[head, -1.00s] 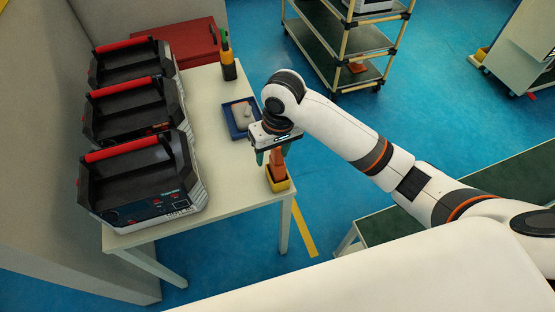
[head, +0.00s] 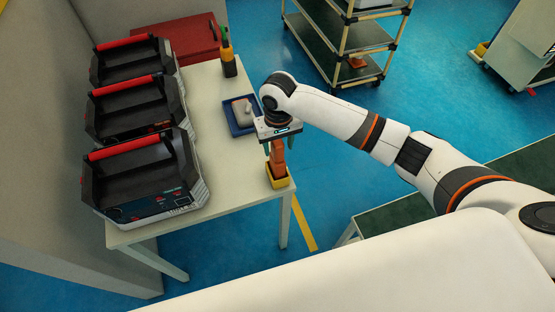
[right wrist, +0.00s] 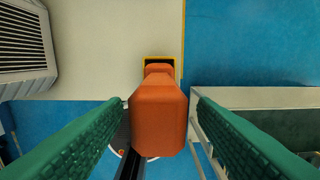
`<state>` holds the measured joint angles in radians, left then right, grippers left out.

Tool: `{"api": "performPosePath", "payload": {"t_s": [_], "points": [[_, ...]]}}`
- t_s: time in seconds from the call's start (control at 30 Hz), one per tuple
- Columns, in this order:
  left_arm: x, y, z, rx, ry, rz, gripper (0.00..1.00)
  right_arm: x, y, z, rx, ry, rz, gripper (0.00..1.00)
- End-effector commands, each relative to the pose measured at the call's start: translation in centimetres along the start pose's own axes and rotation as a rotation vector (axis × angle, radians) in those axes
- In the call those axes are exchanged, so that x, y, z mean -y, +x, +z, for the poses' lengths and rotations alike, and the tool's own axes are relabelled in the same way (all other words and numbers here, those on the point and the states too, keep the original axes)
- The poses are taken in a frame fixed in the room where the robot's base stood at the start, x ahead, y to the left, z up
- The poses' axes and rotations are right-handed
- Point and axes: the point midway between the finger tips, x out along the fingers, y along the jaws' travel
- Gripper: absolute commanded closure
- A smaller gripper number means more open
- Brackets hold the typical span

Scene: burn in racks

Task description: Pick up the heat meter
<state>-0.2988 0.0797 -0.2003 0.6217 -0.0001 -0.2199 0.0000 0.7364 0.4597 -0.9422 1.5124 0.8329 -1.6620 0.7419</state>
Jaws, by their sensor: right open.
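The heat meter appears to be the orange handheld device (head: 278,158) standing upright in a small yellow holder (head: 280,182) at the table's right front edge. In the right wrist view, the orange device (right wrist: 160,115) fills the middle. My right gripper (head: 278,143) is above and around its upper part, pointing down. The green fingers of my right gripper (right wrist: 160,105) are open, one on each side of the device, with small visible gaps. The holder's rim (right wrist: 160,58) shows beyond the device. My left gripper is not in view.
Several black units with red handles (head: 140,185) line the table's left side. A blue tray (head: 236,128) with a grey object lies behind the gripper. A yellow and black tool (head: 228,62) and a red case (head: 185,42) stand farther back. Bare tabletop (head: 225,165) lies left of the holder.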

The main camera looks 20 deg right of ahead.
Motion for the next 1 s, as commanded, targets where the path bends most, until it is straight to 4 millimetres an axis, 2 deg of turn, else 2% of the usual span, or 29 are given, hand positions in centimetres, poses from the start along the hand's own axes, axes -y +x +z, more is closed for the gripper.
{"api": "performPosePath", "payload": {"t_s": [0.03, 0.2, 0.5, 0.8, 1.0], "points": [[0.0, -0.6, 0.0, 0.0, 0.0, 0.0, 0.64, -0.1, 0.5, 0.2, -0.003, 0.002, -0.001, 0.47], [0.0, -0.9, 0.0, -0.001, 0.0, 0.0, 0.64, -0.1, 2.7, 0.3, 0.0, 0.001, -0.002, 0.47], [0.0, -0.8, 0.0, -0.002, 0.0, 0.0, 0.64, -0.1, 3.2, 0.3, 0.002, -0.001, 0.0, 0.49], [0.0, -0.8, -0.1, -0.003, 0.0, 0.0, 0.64, -0.1, 3.2, 0.4, 0.002, 0.0, 0.0, 0.98], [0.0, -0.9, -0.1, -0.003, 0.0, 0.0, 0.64, -0.1, 3.1, 0.4, 0.003, 0.0, 0.0, 1.0]]}}
